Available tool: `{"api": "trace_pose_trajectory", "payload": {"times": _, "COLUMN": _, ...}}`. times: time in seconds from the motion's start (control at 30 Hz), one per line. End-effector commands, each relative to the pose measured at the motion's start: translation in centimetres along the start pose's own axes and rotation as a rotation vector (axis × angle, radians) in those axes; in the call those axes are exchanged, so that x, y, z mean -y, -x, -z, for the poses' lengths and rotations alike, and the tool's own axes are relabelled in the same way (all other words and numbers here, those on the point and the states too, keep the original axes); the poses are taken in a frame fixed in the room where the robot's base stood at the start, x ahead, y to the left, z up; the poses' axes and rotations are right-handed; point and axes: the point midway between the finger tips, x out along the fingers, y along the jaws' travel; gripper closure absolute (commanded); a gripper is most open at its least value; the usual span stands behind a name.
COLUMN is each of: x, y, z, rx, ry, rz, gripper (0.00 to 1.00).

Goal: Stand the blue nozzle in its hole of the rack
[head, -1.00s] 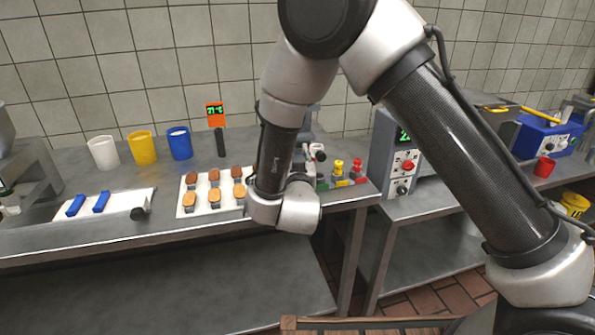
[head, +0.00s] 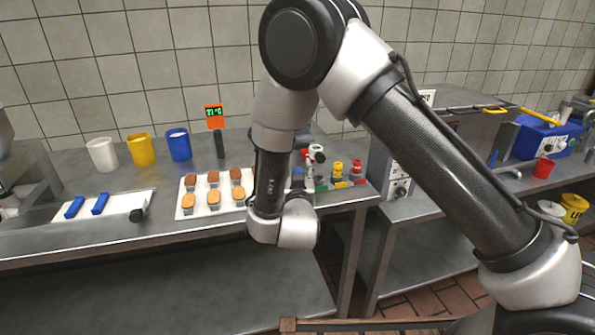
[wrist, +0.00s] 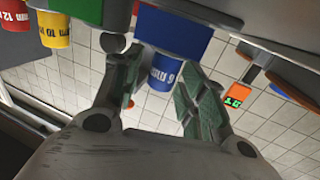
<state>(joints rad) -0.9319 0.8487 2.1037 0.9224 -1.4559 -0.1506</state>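The blue nozzle (wrist: 160,72), marked 6 mm, shows upside down in the wrist view, against the blue block of the rack (wrist: 178,30). It appears upright in line with that block; its seat is hidden. My gripper (wrist: 158,75) is open, its green-padded fingers on either side of the nozzle. A gap shows on the left; contact on the right is unclear. The yellow nozzle (wrist: 55,30) and red nozzle (wrist: 14,10) stand farther left. In the head view the rack (head: 342,185) is partly behind my arm, which hides most of the gripper.
White, yellow and blue cups (head: 179,146) and an orange display on a post (head: 214,118) stand behind. A grey machine (head: 392,160) stands right of the rack.

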Motion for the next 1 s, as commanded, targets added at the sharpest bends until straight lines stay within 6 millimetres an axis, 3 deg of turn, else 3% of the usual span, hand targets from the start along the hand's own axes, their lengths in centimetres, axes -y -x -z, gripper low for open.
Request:
{"api": "trace_pose_trajectory", "payload": {"times": 0.13, "x": 0.0, "y": 0.0, "z": 0.3, "rx": -0.001, "ry": -0.001, "rz": 0.0, "gripper": 0.58}}
{"api": "trace_pose_trajectory", "payload": {"times": 0.23, "x": 0.1, "y": 1.0, "z": 0.3, "rx": 0.001, "ry": 0.001, "rz": 0.003, "gripper": 0.58}}
{"api": "trace_pose_trajectory", "payload": {"times": 0.7, "x": 0.1, "y": 10.6, "z": 0.3, "rx": 0.0, "ry": 0.001, "rz": 0.003, "gripper": 0.58}}
{"api": "trace_pose_trajectory", "payload": {"times": 1.0, "x": 0.0, "y": 12.1, "z": 0.3, "rx": 0.0, "ry": 0.0, "rz": 0.0, "gripper": 0.58}}
